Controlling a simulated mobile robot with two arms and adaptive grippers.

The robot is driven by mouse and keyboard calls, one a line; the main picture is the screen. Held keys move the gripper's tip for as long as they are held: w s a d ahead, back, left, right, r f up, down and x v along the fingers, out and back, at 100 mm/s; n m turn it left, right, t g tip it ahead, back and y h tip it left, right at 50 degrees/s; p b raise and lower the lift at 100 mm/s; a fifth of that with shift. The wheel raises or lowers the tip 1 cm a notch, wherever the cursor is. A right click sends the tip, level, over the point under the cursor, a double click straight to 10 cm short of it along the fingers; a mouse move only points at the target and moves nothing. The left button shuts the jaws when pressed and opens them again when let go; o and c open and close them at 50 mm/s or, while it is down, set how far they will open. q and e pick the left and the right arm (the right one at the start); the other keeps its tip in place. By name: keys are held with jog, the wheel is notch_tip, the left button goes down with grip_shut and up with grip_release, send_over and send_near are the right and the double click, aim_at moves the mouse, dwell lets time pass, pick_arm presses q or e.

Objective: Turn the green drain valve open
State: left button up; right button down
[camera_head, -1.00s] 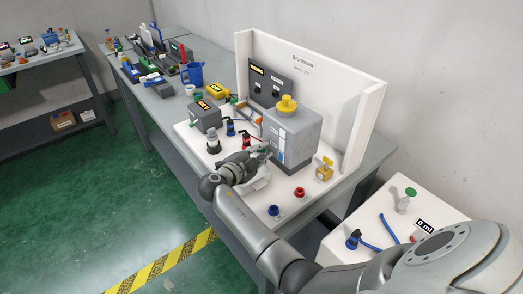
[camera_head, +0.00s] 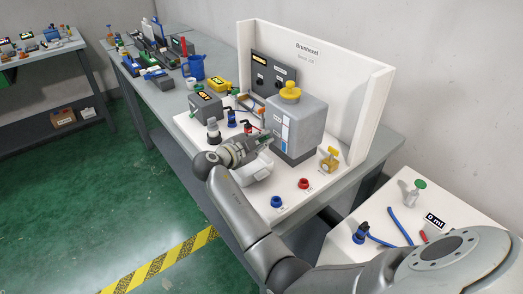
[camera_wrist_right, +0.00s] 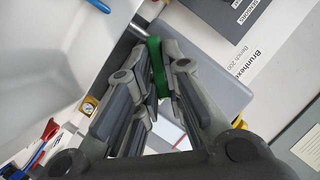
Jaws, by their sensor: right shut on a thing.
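My right gripper (camera_head: 268,143) is at the front of the grey tank (camera_head: 297,125) on the white bench unit. In the right wrist view its fingers (camera_wrist_right: 158,72) are closed on a thin green handle (camera_wrist_right: 156,62), whose upper part shows between the fingertips. In the head view the gripper covers this handle, and how far it is turned cannot be told. My left gripper is not in view.
The tank has a yellow cap (camera_head: 290,91). A yellow valve (camera_head: 329,159), a blue knob (camera_head: 277,202) and a red knob (camera_head: 303,183) are nearby. Another green-topped fitting (camera_head: 419,184) stands on the lower white surface at right, beside a "0 ml" sign (camera_head: 435,221).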

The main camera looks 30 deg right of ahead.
jog(key=shift+w+r+n+g+b, duration=0.1)
jog(key=shift+w+n+g+b, duration=0.3)
jog(key=shift+n+b, duration=0.45)
jog(key=shift+w+r+n+g+y+b, duration=0.15)
jog(key=shift+n+g+b, duration=0.25)
jog(key=shift+n, duration=0.2)
jog(key=shift+w+r+n+g+y+b, duration=0.15)
jog(key=shift+n+g+b, duration=0.15)
jog(key=shift+n+g, duration=0.25)
jog(key=shift+w+n+g+b, duration=0.35)
jog(key=shift+n+g+b, duration=0.25)
jog(key=shift+n, duration=0.3)
jog(key=c, duration=1.9)
grip_release()
jog(key=shift+o, duration=0.5)
jog(key=shift+d, duration=0.15)
